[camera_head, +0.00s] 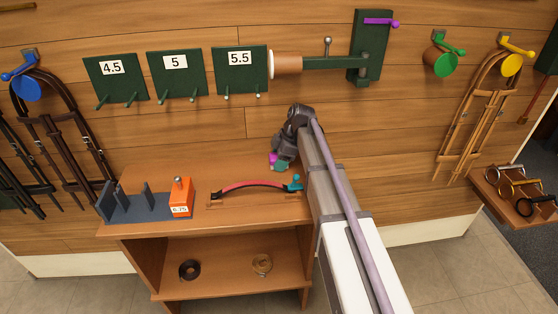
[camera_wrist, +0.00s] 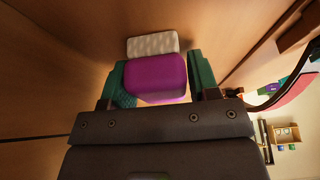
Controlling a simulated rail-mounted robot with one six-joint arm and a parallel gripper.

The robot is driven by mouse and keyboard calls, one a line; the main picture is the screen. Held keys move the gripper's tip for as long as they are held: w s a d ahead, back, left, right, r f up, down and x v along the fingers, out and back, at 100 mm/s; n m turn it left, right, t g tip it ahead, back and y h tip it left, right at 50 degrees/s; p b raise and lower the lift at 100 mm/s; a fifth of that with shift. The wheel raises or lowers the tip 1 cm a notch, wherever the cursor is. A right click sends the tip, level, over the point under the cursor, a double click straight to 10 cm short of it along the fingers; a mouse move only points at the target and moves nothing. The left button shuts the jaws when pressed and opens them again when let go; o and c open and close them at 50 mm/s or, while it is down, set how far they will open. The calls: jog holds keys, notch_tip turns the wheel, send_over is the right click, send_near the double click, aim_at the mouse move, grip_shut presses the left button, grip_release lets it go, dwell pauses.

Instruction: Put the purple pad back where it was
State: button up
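The purple pad (camera_wrist: 156,79) is a rounded block between the two teal fingers of my gripper (camera_wrist: 160,82) in the wrist view. The fingers appear to touch it on both sides, so my gripper looks shut on it. A pale quilted block (camera_wrist: 152,44) shows just beyond the pad; I cannot tell whether they touch. In the head view my gripper (camera_head: 278,163) points down near the wall, above the back of the wooden bench (camera_head: 220,222). Only a small bit of purple shows there, beside a teal finger.
On the bench are a dark slotted rack (camera_head: 140,206), an orange block (camera_head: 180,197) and a red-and-black strap (camera_head: 250,187) with a teal end. Numbered green plates (camera_head: 175,75) and a green bracket (camera_head: 371,50) with a horizontal arm project from the wall above.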

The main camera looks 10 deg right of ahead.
jog(key=o, duration=0.3)
jog(key=shift+r, duration=0.1)
jog(key=p+v, duration=0.7)
jog(key=v, duration=0.1)
jog(key=shift+a+p, duration=0.2)
jog(key=shift+p, duration=0.1)
